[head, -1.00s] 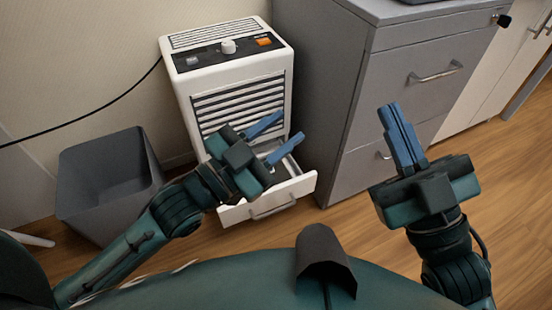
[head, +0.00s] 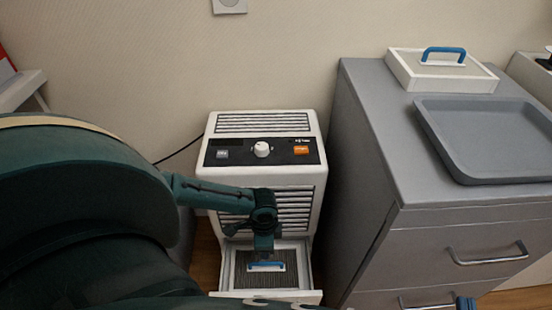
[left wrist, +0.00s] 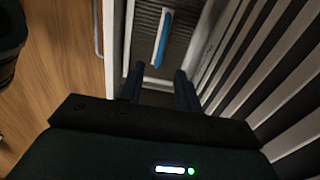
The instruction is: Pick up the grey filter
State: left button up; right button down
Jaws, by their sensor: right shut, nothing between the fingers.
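The grey filter (head: 262,284) is a dark, pleated panel with a blue bar handle (head: 266,266). It lies in the pulled-out bottom drawer (head: 226,272) of the white unit. My left gripper (head: 265,251) points down over the drawer, close to the handle in the head view; its fingers are hard to make out there. In the left wrist view, its two fingers (left wrist: 158,80) are apart and empty, with the handle (left wrist: 162,40) and the filter (left wrist: 184,32) beyond their tips.
The white unit (head: 222,178) stands against the wall beside a grey cabinet (head: 375,150). On the cabinet are a white panel with a blue handle (head: 403,72) and an empty grey tray (head: 490,140). The cabinet side lies close to the drawer's right.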

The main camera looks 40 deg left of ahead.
pick_arm(q)
notch_tip(320, 180, down, 7)
jog(key=b, duration=0.3)
jog(key=shift+s, duration=0.1)
jog(key=f+b, duration=0.1)
jog(key=f, duration=0.1)
jog(key=f+b, duration=0.2)
jog(key=shift+w+a+f, duration=0.15)
jog(key=shift+w+f, duration=0.05)
jog(key=shift+f, duration=0.1)
jog(key=shift+f+b, duration=0.3)
jog(key=shift+r, duration=0.1)
grip_shut()
pick_arm(e)
jog(key=shift+a+m+t+y, duration=0.3)
jog(key=shift+a+t+y, duration=0.2)
jog(key=shift+a+y, duration=0.45)
jog(key=shift+d+f, duration=0.1)
jog(key=shift+d, duration=0.05)
